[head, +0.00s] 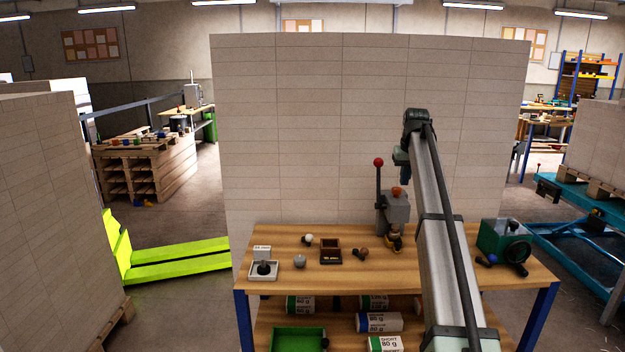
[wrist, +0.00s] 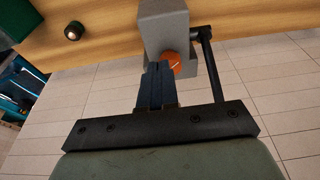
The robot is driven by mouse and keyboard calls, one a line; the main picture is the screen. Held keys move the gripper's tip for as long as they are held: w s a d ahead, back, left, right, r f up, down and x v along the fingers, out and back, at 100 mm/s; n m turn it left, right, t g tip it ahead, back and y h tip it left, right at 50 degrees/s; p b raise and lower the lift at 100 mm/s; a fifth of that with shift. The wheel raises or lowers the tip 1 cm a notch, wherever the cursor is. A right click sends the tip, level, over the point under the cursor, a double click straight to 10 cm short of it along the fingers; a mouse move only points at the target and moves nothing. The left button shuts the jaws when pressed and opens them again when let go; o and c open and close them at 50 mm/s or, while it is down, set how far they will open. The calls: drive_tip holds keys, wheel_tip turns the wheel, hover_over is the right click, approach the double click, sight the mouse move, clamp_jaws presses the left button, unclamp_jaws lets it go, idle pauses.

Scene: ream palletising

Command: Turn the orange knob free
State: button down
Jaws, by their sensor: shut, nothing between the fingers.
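The orange knob (head: 397,192) sits on a grey block-like device (head: 395,211) at the back of the wooden table. In the wrist view the round knob (wrist: 174,64) shows a pale line on its face, against the grey body (wrist: 165,25). My gripper (head: 404,180) points down just above the knob. In the wrist view my gripper (wrist: 157,66) has its dark fingers shut together, with their tips at the knob's left edge, overlapping part of it. Whether they touch it I cannot tell. Nothing shows between the fingers.
A lever with a red ball (head: 378,163) rises beside the knob; its dark rod (wrist: 211,65) runs close right of my fingers. A tall pale stack (head: 300,130) stands behind the table (head: 330,278). A green handwheel unit (head: 500,240) is at the right. Small parts lie left.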

sight(397, 192)
drive_tip(key=x, duration=0.3)
drive_tip(key=shift+s+f, duration=0.25)
drive_tip(key=shift+s, duration=0.15)
drive_tip(key=shift+s+f, duration=0.1)
drive_tip(key=shift+f, duration=0.15)
